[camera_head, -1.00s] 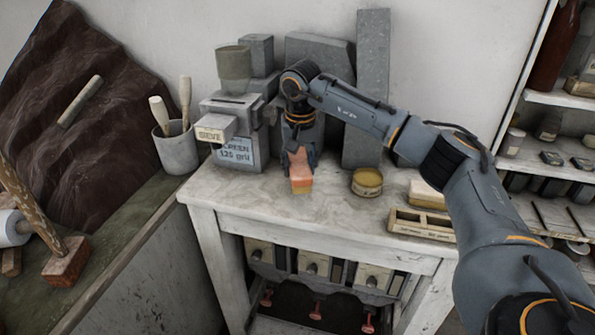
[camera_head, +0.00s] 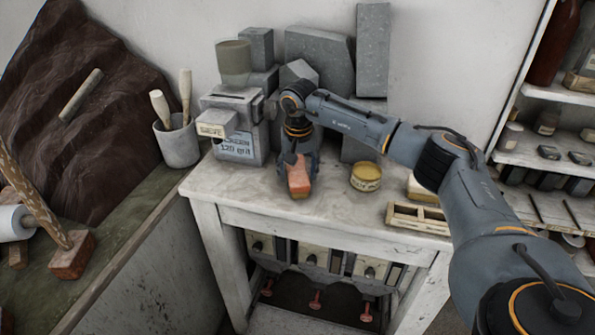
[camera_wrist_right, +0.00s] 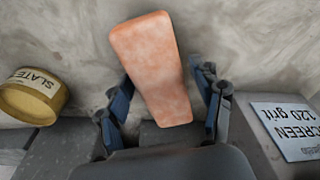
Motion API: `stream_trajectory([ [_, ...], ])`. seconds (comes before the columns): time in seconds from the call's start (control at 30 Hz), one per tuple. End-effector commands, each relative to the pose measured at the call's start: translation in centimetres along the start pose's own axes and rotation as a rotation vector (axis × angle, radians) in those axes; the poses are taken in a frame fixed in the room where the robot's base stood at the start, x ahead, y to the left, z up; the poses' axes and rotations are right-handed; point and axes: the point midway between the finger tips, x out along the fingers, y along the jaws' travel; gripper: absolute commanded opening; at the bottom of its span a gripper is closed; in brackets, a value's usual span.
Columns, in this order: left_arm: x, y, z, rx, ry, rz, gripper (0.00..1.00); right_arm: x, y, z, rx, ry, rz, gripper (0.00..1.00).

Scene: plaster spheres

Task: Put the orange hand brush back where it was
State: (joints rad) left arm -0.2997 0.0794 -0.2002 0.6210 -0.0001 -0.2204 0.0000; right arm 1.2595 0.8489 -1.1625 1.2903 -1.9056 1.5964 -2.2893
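The orange hand brush (camera_head: 299,178) is on the white table top (camera_head: 240,189), in front of the grey machine with the screen label. In the right wrist view the brush (camera_wrist_right: 155,65) lies slightly slanted, its wide end away from the gripper. My right gripper (camera_head: 299,166) is above and behind it, pointing down. In the right wrist view the fingers of this gripper (camera_wrist_right: 160,92) stand on both sides of the brush, with a gap on each side. The brush's underside is hidden. My left gripper is not in view.
A round yellow tin (camera_head: 366,177) stands right of the brush; it also shows in the wrist view (camera_wrist_right: 32,96). A wooden tray (camera_head: 418,217) sits at the right front. The grey machine (camera_head: 236,125) and stone blocks (camera_head: 320,62) stand behind. The table's front edge is close.

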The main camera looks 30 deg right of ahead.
Motion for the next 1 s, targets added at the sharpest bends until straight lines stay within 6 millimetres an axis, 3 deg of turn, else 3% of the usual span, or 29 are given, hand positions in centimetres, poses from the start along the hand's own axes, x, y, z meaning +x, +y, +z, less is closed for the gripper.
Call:
stream_trajectory([
  [0.4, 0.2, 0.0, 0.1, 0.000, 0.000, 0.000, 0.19, -1.1, 0.0, -0.1, 0.000, 0.002, -0.001, 0.68],
  [0.8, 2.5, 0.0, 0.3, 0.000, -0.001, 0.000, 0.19, -9.2, -0.1, -0.1, -0.001, 0.004, -0.003, 0.68],
  [1.0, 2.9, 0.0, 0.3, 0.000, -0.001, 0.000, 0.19, -11.8, -0.1, -0.1, -0.001, 0.002, -0.001, 0.68],
])
